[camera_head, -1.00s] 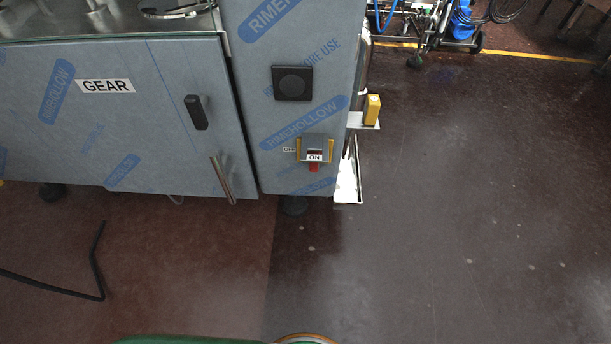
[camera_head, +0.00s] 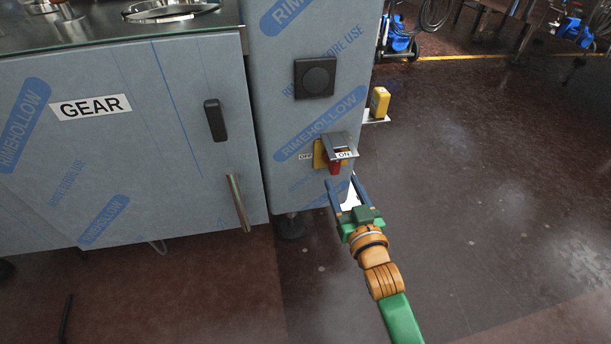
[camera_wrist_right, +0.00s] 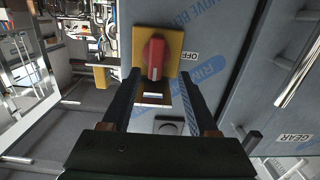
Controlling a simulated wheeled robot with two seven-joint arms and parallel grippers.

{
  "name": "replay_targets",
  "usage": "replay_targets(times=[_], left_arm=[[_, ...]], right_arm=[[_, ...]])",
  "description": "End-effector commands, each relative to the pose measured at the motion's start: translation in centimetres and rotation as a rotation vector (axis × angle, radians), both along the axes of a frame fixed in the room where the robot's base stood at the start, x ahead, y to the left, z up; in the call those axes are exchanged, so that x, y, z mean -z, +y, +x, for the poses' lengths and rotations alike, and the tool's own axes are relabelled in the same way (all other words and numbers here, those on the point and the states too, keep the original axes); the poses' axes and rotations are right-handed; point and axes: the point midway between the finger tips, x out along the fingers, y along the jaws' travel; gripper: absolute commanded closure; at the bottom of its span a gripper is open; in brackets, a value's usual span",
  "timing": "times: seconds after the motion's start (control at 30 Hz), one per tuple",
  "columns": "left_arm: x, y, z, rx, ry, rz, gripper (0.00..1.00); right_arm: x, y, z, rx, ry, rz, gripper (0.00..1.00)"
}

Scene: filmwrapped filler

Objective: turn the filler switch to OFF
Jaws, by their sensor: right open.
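The filler switch has a red handle (camera_head: 334,168) on a yellow plate (camera_head: 319,154), low on the grey cabinet post. A small grey cover with an ON label (camera_head: 345,154) juts out by the handle, and an OFF label (camera_head: 306,156) is left of the plate. My right gripper (camera_head: 343,181) is open and empty, its fingertips just below the handle. In the right wrist view the red handle (camera_wrist_right: 154,57) shows between and just beyond the fingertips (camera_wrist_right: 158,75); I see no contact. The OFF label (camera_wrist_right: 190,48) is right of it there. My left gripper is out of view.
The GEAR cabinet door (camera_head: 150,140) with a black latch (camera_head: 215,120) and a bar handle (camera_head: 238,203) is to the left. A black square knob panel (camera_head: 315,77) is above the switch. A yellow box (camera_head: 380,102) sits on a side bracket.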

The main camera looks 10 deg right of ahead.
Motion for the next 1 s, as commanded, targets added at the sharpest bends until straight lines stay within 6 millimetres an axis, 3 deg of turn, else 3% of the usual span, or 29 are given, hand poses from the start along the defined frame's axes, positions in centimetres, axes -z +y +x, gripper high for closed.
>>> replay_targets(times=[0.1,0.4,0.77,0.9,1.0], left_arm=[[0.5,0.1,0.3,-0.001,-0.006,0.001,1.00],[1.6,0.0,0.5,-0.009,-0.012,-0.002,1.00],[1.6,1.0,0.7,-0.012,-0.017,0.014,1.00],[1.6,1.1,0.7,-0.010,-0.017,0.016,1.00],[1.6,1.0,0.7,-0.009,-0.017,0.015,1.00]], right_arm=[[-1.6,-0.1,0.9,0.006,-0.049,0.006,0.40],[-1.5,0.1,6.2,0.005,-0.045,0.006,0.40],[-1.6,0.1,7.1,0.004,-0.041,0.005,0.40],[-1.6,0.1,7.1,0.004,-0.041,0.005,0.78],[-1.6,0.1,7.1,0.004,-0.041,0.005,1.00]])
